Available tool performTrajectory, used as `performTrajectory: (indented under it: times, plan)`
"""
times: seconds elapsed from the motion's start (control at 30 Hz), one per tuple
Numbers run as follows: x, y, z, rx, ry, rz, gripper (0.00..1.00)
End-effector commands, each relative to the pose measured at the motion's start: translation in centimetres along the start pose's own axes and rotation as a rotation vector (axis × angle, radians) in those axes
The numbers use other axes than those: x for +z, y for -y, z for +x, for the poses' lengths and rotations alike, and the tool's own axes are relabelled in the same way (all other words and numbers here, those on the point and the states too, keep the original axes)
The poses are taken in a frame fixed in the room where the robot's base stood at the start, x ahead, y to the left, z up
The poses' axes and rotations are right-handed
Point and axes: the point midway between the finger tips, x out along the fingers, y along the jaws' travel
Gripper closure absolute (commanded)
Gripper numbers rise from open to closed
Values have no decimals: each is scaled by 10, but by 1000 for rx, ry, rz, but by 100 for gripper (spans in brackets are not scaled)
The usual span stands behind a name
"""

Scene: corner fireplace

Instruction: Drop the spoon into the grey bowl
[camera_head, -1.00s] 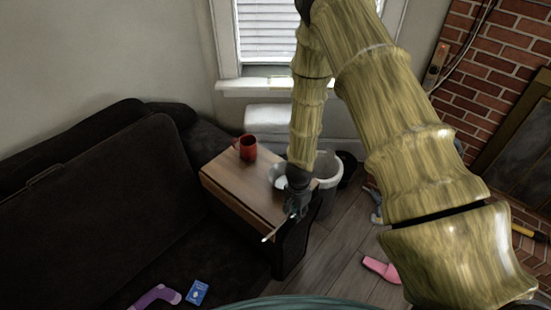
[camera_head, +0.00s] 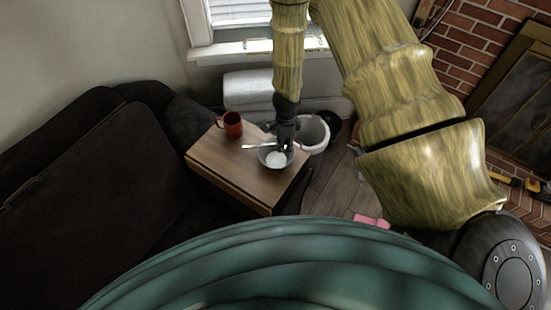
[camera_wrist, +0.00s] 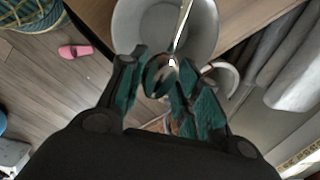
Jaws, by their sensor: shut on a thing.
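The grey bowl (camera_head: 275,161) stands near the right end of the wooden side table. Its pale inside also shows at the top of the wrist view (camera_wrist: 135,25). My gripper (camera_head: 287,147) is above the bowl, pointing down, and covers part of its rim. It is shut on the spoon (camera_head: 256,146), which sticks out to the left across the bowl in the head view. In the wrist view the spoon (camera_wrist: 182,25) runs upward from between the fingers (camera_wrist: 165,80), over the bowl.
A red mug (camera_head: 233,125) stands on the table (camera_head: 220,163), left of the bowl. A white bin (camera_head: 317,134) stands on the floor behind the table's right end. A black sofa (camera_head: 90,190) is at the left. A pink item (camera_head: 371,220) lies on the floor.

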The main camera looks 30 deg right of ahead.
Motion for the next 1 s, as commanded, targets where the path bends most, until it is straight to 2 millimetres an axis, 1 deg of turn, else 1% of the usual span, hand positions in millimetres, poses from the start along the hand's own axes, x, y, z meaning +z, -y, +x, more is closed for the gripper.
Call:
performTrajectory:
  times: [0.03, 0.3, 0.43, 0.73, 0.77, 0.8, 0.87, 0.9, 1.0]
  plan:
    - [0, -1, 10, 0, 0, 1, 89]
    - [-2, -2, 36, 0, 0, 2, 89]
    - [-2, -2, 41, 0, 0, 2, 89]
    - [-2, -2, 41, 0, 0, 1, 89]
    - [-2, -2, 41, 0, 0, 1, 64]
    - [-2, -2, 41, 0, 0, 1, 56]
    - [-2, -2, 41, 0, 0, 1, 45]
    - [-2, -2, 41, 0, 0, 1, 42]
    - [-2, -2, 41, 0, 0, 1, 42]
